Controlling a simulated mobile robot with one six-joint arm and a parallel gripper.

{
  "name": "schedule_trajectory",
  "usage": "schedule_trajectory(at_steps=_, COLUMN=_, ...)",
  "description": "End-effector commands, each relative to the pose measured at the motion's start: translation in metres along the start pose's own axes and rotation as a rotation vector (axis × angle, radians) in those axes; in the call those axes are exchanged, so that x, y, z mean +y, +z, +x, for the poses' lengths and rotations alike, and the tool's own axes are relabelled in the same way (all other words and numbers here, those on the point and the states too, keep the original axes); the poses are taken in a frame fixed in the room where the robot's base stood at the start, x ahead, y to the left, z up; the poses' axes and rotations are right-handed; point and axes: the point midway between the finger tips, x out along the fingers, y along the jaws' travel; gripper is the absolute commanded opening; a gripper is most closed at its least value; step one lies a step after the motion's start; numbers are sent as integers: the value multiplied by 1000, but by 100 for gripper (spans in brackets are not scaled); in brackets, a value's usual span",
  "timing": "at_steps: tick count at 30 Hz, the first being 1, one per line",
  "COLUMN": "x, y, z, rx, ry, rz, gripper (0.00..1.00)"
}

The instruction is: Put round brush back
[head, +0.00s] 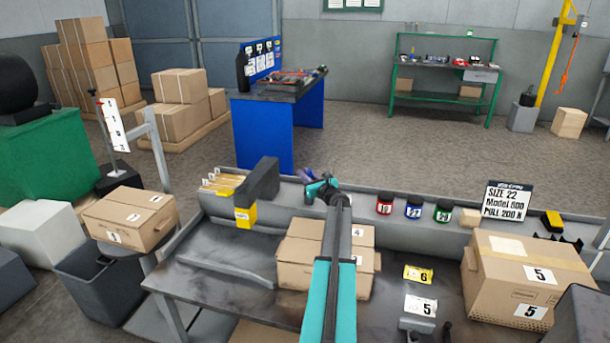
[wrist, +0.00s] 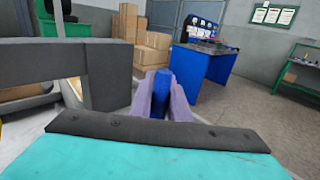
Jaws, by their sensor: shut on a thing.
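My gripper (head: 305,174) is over the far edge of the workbench (head: 195,285), with its purple fingers pointing away from me. In the wrist view the fingers (wrist: 161,103) are shut on a blue piece (wrist: 161,90), which I take to be part of the round brush. Its bristles are not visible, and my arm hides most of it in the head view. I cannot make out an empty place for the brush in either view.
Red, blue and green jars (head: 413,207) stand right of my arm on the back ledge. A dark grey upright block (head: 262,180) and yellow folders (head: 222,182) are to the left. Cardboard boxes (head: 515,280) sit on the bench. A blue table (head: 262,130) stands beyond.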

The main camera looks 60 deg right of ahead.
Motion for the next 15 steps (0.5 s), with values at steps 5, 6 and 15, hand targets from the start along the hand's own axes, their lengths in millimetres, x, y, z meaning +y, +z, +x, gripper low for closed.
schedule_trajectory(at_steps=5, x=0, y=0, z=0, rx=0, ry=1, rz=0, gripper=0)
schedule_trajectory(at_steps=6, x=1, y=-1, z=0, rx=0, ry=1, rz=0, gripper=0)
schedule_trajectory(at_steps=15, x=1, y=-2, z=0, rx=0, ry=1, rz=0, gripper=34)
